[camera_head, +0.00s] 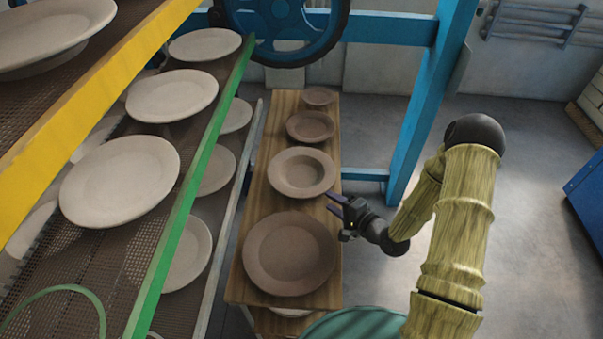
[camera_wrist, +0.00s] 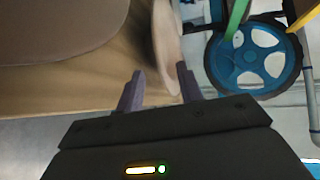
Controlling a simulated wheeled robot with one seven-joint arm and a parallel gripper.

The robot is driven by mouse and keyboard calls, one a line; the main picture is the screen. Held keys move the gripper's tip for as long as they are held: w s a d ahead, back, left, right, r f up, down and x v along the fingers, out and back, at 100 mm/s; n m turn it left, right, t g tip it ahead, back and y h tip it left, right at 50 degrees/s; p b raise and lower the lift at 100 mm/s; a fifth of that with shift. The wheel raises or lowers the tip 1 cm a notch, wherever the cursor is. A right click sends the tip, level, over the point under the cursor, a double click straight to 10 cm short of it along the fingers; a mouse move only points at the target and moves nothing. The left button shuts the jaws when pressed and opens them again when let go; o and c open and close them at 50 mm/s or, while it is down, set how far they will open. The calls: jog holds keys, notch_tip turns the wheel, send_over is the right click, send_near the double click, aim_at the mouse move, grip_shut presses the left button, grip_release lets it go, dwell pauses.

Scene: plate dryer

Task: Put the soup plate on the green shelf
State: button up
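The soup plate (camera_head: 301,173), a pale clay plate with a deep round well, lies on the wooden board (camera_head: 262,218) between a larger brown plate (camera_head: 290,253) and a smaller brown one. The green shelf (camera_head: 196,185) is the green-edged mesh rack level to the left, below the yellow-edged one. My gripper (camera_head: 336,204) is open and empty at the board's right edge, just right of and nearer than the soup plate. In the wrist view, the soup plate's rim (camera_wrist: 167,45) shows nearly edge-on beyond the open fingers (camera_wrist: 159,80). I see no contact.
Several plates stand on the green shelf, including a near one (camera_head: 120,180) and one behind it (camera_head: 172,95). The yellow-edged shelf (camera_head: 95,85) overhangs at upper left. A blue post (camera_head: 430,95) and blue wheel (camera_head: 282,25) stand behind.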

aim_at(319, 192)
jog(key=shift+x, duration=0.95)
jog(key=shift+w, duration=0.1)
jog(key=p+x, duration=0.1)
jog(key=x, duration=0.4)
jog(key=shift+w+d+f+p, duration=0.1)
jog(key=shift+w+f+p, duration=0.05)
jog(key=shift+f+p, duration=0.15)
jog(key=shift+r, duration=0.1)
grip_shut()
